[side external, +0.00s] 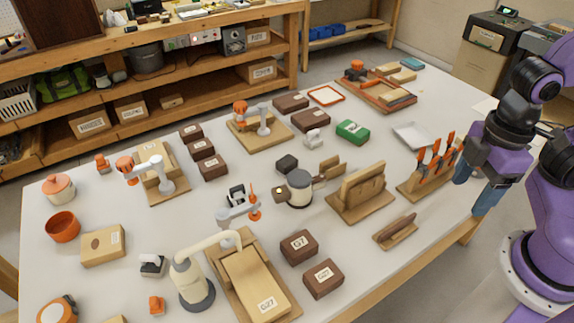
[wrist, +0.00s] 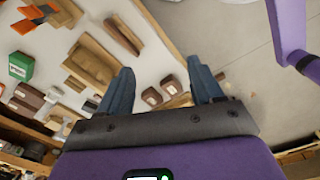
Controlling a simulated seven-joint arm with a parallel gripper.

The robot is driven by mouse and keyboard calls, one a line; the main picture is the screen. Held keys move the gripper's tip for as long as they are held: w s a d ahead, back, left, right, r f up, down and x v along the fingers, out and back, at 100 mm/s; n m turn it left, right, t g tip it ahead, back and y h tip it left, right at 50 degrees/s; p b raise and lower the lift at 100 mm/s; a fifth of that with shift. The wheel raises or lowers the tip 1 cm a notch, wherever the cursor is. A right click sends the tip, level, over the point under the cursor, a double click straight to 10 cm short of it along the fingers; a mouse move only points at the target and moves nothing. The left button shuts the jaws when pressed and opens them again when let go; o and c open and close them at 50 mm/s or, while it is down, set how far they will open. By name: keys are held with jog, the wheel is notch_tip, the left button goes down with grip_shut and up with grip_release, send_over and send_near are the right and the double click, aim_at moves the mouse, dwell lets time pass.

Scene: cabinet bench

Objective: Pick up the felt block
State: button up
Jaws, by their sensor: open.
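No block is plainly marked as felt. A green block (side external: 352,132) with a white label lies right of the table's middle at the back; it also shows at the left of the wrist view (wrist: 20,66). A small dark grey block (side external: 287,163) sits near the middle of the table. I cannot tell which one is felt. My gripper (side external: 476,188) hangs at the table's right edge, well apart from both blocks. In the wrist view its blue fingers (wrist: 162,70) are spread wide, with nothing held between them.
A wooden rack with orange-handled tools (side external: 433,165) and a metal tray (side external: 411,135) stand between my gripper and the green block. A wooden stand (side external: 362,192) and brown labelled boxes (side external: 299,247) are nearer the front.

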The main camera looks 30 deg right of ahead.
jog(key=shift+o, duration=1.2)
